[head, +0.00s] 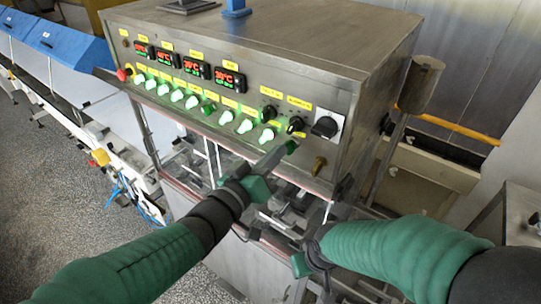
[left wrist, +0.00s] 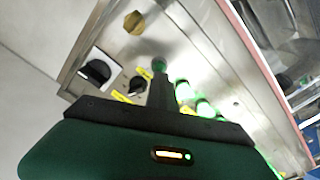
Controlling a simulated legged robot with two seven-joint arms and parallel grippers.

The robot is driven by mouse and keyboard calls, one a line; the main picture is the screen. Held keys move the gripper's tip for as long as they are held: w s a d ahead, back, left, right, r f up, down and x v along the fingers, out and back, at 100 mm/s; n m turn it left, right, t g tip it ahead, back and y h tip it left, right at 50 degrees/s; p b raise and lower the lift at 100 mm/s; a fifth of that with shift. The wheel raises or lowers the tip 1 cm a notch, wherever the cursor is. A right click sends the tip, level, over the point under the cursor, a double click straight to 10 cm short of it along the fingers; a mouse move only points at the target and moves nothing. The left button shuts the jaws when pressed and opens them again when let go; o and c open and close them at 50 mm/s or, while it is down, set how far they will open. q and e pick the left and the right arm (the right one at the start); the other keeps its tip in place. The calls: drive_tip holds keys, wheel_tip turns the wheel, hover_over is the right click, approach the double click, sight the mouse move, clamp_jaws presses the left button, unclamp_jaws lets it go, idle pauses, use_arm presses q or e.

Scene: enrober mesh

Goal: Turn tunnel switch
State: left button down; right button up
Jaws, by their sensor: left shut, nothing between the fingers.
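A steel control box carries a row of lit green rotary switches (head: 191,101) on its front panel. Their yellow labels are too small to read, so I cannot tell which is the tunnel switch. My left gripper (head: 284,151) is shut and empty, its tip at the right end of the lower row, by a darker green knob (head: 292,146). In the left wrist view the fingers (left wrist: 160,76) point at this green knob (left wrist: 158,64), beside lit switches (left wrist: 184,90); contact is unclear.
Black knobs (head: 295,124) and a large black rotary switch (head: 326,127) sit right of the lit row. A brass-coloured knob (head: 319,165) is below them. A red button (head: 123,74) and red digital displays (head: 192,67) are at left. A conveyor frame lies below the panel.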

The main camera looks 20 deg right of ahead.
use_arm(q)
drive_tip(key=shift+s+d+f, duration=0.35)
drive_tip(key=shift+d, duration=0.1)
idle(0.4)
drive_tip(key=c, duration=2.1)
unclamp_jaws()
drive_tip(key=shift+c, duration=0.2)
drive_tip(key=o, duration=0.5)
drive_tip(key=shift+o, duration=0.8)
drive_tip(key=shift+s+r, duration=0.1)
drive_tip(key=shift+s, duration=0.1)
drive_tip(key=shift+s+d, duration=0.2)
drive_tip(key=shift+d, duration=0.05)
drive_tip(key=shift+w+a, duration=0.25)
